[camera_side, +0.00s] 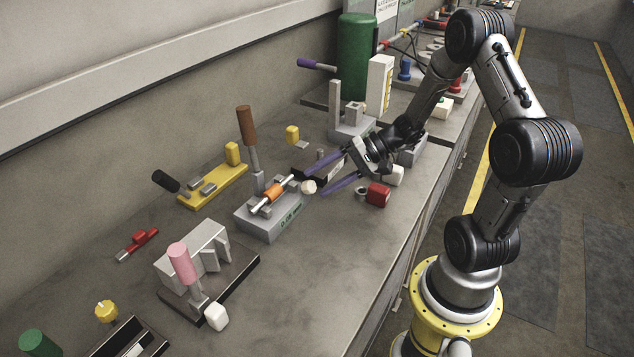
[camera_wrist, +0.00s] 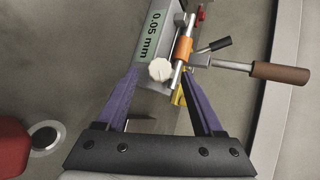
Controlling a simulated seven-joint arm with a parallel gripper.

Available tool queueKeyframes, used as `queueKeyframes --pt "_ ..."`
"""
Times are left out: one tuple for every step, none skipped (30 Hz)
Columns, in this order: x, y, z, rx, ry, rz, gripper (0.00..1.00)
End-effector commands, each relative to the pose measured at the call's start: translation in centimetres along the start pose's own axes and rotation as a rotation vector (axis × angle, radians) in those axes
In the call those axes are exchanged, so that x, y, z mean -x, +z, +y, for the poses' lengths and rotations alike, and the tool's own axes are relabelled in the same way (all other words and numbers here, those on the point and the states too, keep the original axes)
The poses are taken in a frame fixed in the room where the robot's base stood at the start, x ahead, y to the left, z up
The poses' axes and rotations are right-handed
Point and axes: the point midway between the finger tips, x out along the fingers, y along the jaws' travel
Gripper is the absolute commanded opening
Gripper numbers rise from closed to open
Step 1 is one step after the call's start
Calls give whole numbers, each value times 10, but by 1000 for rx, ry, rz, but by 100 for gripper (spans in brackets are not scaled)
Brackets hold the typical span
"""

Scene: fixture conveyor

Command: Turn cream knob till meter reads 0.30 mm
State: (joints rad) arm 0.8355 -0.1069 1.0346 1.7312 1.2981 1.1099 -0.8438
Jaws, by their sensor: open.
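In the wrist view the knob (camera_wrist: 160,70) appears between my two purple fingertips. My gripper (camera_side: 315,181) is open and empty, with its tips close to the knob; I cannot tell whether either finger touches it. The meter (camera_wrist: 152,33) on the block's side reads 0.05 mm in the wrist view.
A brown-handled lever (camera_side: 247,128) stands upright behind the fixture. A red block (camera_side: 378,194) lies to the right. A pink-handled clamp (camera_side: 182,264) is at the front left, and a yellow fixture with a black handle (camera_side: 212,186) is behind. Bare bench lies in front of the grey block.

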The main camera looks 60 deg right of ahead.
Motion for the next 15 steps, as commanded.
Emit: queueKeyframes --pt "11 -1 0 0 0 6 69" --pt "17 -2 0 1 -1 7 69" --pt "26 -1 0 0 -2 7 69" --pt "32 -1 0 -1 0 7 69" --pt "38 -1 0 -1 -1 7 69" --pt "47 -1 0 -1 -1 7 69" --pt "53 -1 0 0 0 6 69" --pt "59 -1 0 -1 -1 6 69" --pt "66 -1 0 0 0 6 69" --pt "71 -1 0 0 -1 6 69" --pt "76 -1 0 -1 0 4 69" --pt "81 0 0 -1 0 4 69" --pt "85 0 0 0 0 3 69" --pt "89 0 0 0 0 3 69" --pt "92 0 0 0 0 2 69"
